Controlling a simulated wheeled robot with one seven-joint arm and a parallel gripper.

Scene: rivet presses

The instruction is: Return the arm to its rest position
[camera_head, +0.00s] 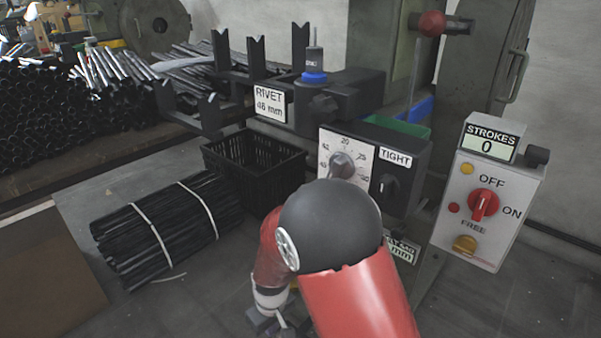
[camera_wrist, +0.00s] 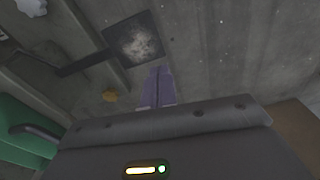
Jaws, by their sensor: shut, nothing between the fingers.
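My gripper (camera_wrist: 157,88) shows in the wrist view as two purple-grey fingers lying together, with nothing between them. In the head view my gripper (camera_head: 268,322) is low at the bottom edge, partly hidden behind my red and black arm. My arm is folded in front of the rivet press (camera_head: 340,93) and is apart from its upper parts as far as I can see. The wrist view shows grey floor or wall and a dark square plate (camera_wrist: 134,40) beyond the fingers.
The press has a dial panel (camera_head: 342,155) and a TIGHT selector. A control box (camera_head: 490,195) reading STROKES 0 stands right. A black crate (camera_head: 255,165) and a strapped rod bundle (camera_head: 160,225) are left. A green object (camera_wrist: 25,135) shows in the wrist view.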

